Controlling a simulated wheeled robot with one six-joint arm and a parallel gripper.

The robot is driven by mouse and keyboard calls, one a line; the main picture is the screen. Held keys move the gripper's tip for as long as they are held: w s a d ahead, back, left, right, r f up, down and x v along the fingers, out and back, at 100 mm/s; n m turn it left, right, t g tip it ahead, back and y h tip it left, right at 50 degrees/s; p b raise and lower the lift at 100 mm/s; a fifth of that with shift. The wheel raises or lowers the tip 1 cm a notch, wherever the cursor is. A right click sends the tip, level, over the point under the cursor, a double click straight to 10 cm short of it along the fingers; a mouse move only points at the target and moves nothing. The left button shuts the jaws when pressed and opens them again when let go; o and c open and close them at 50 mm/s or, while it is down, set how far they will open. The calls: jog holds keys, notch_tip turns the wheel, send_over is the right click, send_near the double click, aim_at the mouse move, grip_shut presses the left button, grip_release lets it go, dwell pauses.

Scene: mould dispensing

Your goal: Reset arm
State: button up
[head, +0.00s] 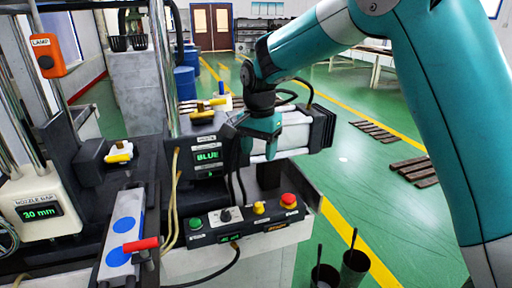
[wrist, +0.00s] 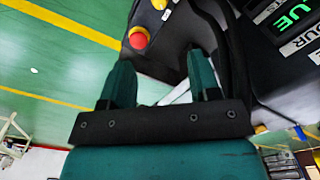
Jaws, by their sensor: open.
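My gripper (head: 262,140) hangs from my teal arm in the middle of the head view, beside the display box (head: 208,156) that reads BLUE. In the wrist view my gripper (wrist: 162,75) shows two teal fingers spread apart with nothing between them. Below it in the head view is a control panel (head: 243,222) with green, black, yellow and red controls. The red button (wrist: 139,38) also shows in the wrist view, beyond the left finger. I cannot tell whether the fingers touch anything.
A nozzle gap display (head: 40,212) reads 30 mm at the left. A red-handled lever (head: 142,244) sits by a plate with blue discs (head: 122,225). Black cups (head: 354,266) stand at the bottom right. Wooden pallets (head: 410,168) lie on open green floor at the right.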

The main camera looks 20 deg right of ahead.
jog(key=s+a+r+n+y, duration=0.2)
jog(key=s+n, duration=0.6)
jog(key=s, duration=0.7)
jog(key=s+a+r+n+y, duration=0.2)
jog(key=s+n, duration=0.7)
jog(key=s, duration=0.7)
jog(key=shift+a+r, duration=0.4)
jog(key=shift+r, duration=0.15)
jog(key=shift+d, duration=0.1)
